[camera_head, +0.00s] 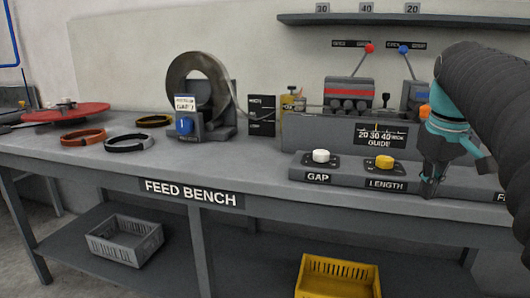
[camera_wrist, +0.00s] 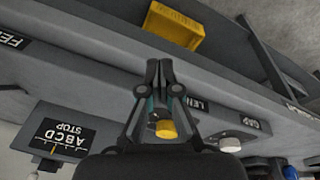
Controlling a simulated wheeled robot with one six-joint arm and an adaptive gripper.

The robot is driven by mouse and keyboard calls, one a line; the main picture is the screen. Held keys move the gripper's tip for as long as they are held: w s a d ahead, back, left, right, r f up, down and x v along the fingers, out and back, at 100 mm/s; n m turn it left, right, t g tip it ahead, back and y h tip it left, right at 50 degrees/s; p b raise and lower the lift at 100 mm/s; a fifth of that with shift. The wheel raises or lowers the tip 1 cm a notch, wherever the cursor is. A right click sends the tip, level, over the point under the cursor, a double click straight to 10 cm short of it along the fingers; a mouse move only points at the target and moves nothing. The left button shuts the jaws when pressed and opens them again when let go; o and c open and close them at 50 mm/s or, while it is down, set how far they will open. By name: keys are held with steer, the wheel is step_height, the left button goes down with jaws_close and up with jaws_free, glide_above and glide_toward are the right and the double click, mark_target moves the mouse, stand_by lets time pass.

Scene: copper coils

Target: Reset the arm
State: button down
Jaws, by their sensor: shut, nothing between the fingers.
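My gripper (camera_head: 430,188) points down at the right of the head view, with its fingers together and nothing between them. It is over the front of the control strip on the feed bench (camera_head: 240,172), just right of the yellow LENGTH knob (camera_head: 384,162). In the wrist view my gripper (camera_wrist: 159,66) has its fingertips closed, and the yellow knob (camera_wrist: 166,129) shows between the finger linkages. I cannot tell whether the fingertips touch the strip. My dark arm covers the right edge of the head view.
The white GAP knob (camera_head: 320,156) is left of the yellow knob. Behind stand the guide block (camera_head: 330,135), levers with red (camera_head: 369,48) and blue (camera_head: 403,50) balls, and a coil (camera_head: 190,72). Rings (camera_head: 83,137) lie at left. A yellow crate (camera_head: 338,278) is below.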

steer(key=s+a+f+m+t, duration=0.1)
steer(key=s+a+f, duration=0.6)
steer(key=s+f, duration=0.1)
steer(key=s+a+f+m+t, duration=0.1)
steer(key=s+a+f+t, duration=0.1)
steer(key=s+a+f, duration=0.5)
steer(key=shift+s+a+f+y, duration=0.4)
steer(key=shift+a+f, duration=0.3)
steer(key=shift+f, duration=1.45)
